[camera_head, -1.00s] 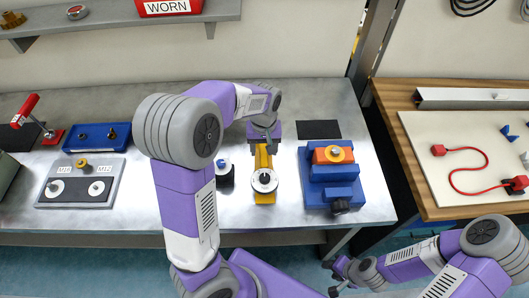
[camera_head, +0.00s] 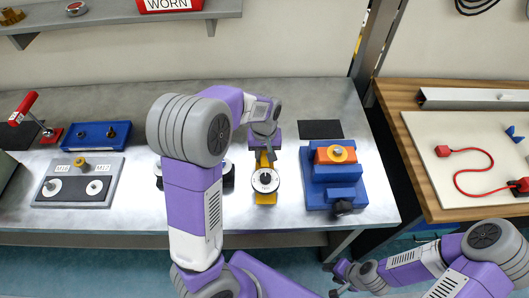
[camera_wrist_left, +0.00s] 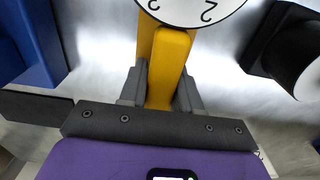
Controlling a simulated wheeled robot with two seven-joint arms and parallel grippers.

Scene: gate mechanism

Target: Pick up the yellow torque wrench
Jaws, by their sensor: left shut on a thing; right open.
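The yellow torque wrench (camera_head: 265,199) lies lengthwise toward me on the metal bench, with a round white dial (camera_head: 265,180) at its near end. My left gripper (camera_head: 264,150) is over its far part and shut on the yellow handle. In the left wrist view the grey fingers (camera_wrist_left: 160,90) clasp both sides of the yellow wrench (camera_wrist_left: 168,70), and the dial (camera_wrist_left: 190,8) is cut off at the top. I cannot tell whether the wrench is clear of the bench. My right gripper (camera_head: 340,277) is open and empty at the bottom, away from the bench.
A blue stepped block with an orange top (camera_head: 334,180) stands close right of the wrench. A dark cylinder (camera_head: 228,175) is close left, partly behind my arm. A grey plate (camera_head: 75,185) and blue tray (camera_head: 95,135) lie left. A wooden table (camera_head: 440,212) is at right.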

